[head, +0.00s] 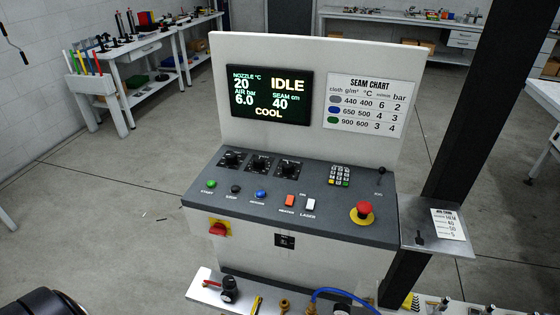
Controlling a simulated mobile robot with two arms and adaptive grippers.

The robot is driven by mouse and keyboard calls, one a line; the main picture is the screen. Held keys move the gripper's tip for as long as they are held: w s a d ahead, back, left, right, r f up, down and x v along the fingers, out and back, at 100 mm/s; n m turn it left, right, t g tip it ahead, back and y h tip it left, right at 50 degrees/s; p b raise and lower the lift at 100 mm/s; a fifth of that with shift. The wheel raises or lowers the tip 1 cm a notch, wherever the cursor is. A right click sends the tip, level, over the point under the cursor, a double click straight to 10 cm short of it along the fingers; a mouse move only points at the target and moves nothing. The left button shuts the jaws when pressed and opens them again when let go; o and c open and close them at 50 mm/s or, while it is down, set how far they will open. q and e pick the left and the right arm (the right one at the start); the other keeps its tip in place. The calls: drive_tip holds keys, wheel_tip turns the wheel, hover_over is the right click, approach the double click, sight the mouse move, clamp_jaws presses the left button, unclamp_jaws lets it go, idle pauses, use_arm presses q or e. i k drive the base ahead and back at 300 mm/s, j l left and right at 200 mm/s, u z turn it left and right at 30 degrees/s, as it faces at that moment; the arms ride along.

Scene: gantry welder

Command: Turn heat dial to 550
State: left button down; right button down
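Three black dials sit in a row at the upper left of the sloped grey control panel (320,205): a left dial (232,158), a middle dial (260,165) and a right dial (289,170). Their labels and scales are too small to read, so I cannot tell which is the heat dial or where it points. The display (269,95) above reads nozzle °C 20, air bar 6.0, seam cm 40, IDLE and COOL. The seam chart (367,105) beside it lists 400, 500 and 600 under °C. Neither of my grippers is in view.
Below the dials are green (211,184), black (236,189) and blue (261,194) buttons, then an orange rocker switch (290,200). A keypad (339,175), a small lever (380,175) and a red emergency stop (363,210) are to the right. A dark post (465,130) stands at the right.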

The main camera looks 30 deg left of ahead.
sight(230, 156)
drive_tip(key=u, duration=1.25)
